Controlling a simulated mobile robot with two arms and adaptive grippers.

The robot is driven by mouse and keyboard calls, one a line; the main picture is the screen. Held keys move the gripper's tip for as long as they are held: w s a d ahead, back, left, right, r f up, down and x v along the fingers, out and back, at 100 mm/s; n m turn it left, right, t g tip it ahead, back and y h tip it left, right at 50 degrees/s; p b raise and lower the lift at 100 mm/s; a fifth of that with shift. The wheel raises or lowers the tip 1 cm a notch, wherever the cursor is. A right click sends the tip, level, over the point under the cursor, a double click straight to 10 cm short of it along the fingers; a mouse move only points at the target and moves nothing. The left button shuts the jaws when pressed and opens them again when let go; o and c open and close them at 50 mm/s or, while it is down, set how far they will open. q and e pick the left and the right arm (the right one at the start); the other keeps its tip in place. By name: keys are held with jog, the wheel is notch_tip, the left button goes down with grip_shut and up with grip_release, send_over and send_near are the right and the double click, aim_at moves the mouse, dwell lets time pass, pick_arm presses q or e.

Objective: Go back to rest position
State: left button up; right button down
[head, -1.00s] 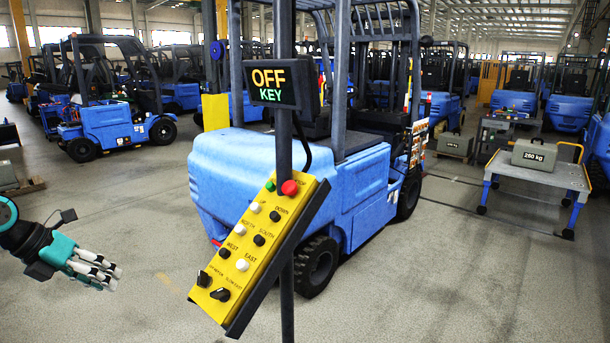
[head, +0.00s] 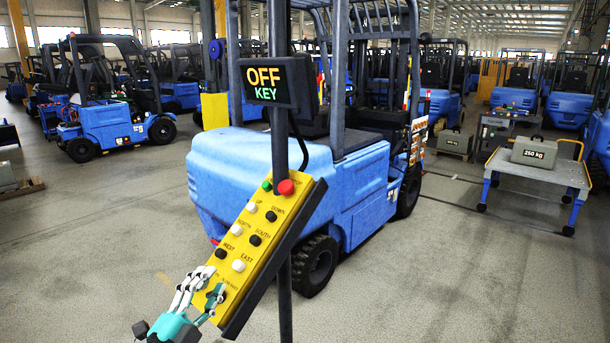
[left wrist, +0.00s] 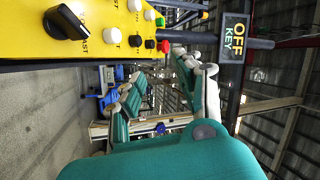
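My left gripper (head: 197,288) is at the lower end of the yellow control panel (head: 262,226) in the head view. Its white and teal fingers are spread and overlap the two rotary knobs there. In the left wrist view the fingers (left wrist: 165,88) are apart with nothing between them, and a black rotary knob (left wrist: 66,23) shows at upper left on the panel. I cannot tell whether a finger touches the panel. The display (head: 270,84) above it reads OFF KEY. My right gripper is not in view.
The panel hangs tilted on a dark post (head: 281,150). A blue forklift (head: 270,170) stands close behind it. The floor (head: 90,240) at left is clear.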

pick_arm(q)
jog(key=s+a+f+n+g+y, duration=0.35)
jog(key=s+f+n, duration=0.35)
jog(key=f, duration=0.3)
jog(key=s+a+f+n+g+y, duration=0.2)
jog(key=s+f+n+g+y, duration=0.4)
jog(key=f, duration=0.3)
jog(key=s+d+f+n+g+h, duration=0.1)
jog(key=s+d+f+g, duration=0.2)
jog(key=s, duration=0.7)
jog(key=s+f+n+g+h, duration=0.2)
jog(key=s+f+g, duration=0.25)
jog(key=s, duration=0.55)
notch_tip(320, 180, down, 25)
jog(key=s+a+f+g+b, duration=0.1)
jog(key=s+a+f, duration=0.1)
jog(key=s+f, duration=1.5)
notch_tip(320, 180, down, 2)
jog(key=shift+a+f+m+g+y+b, duration=0.1)
jog(key=shift+a+m+g+y+b, duration=0.2)
jog(key=shift+m+g+y+b, duration=0.1)
jog(key=shift+s, duration=0.1)
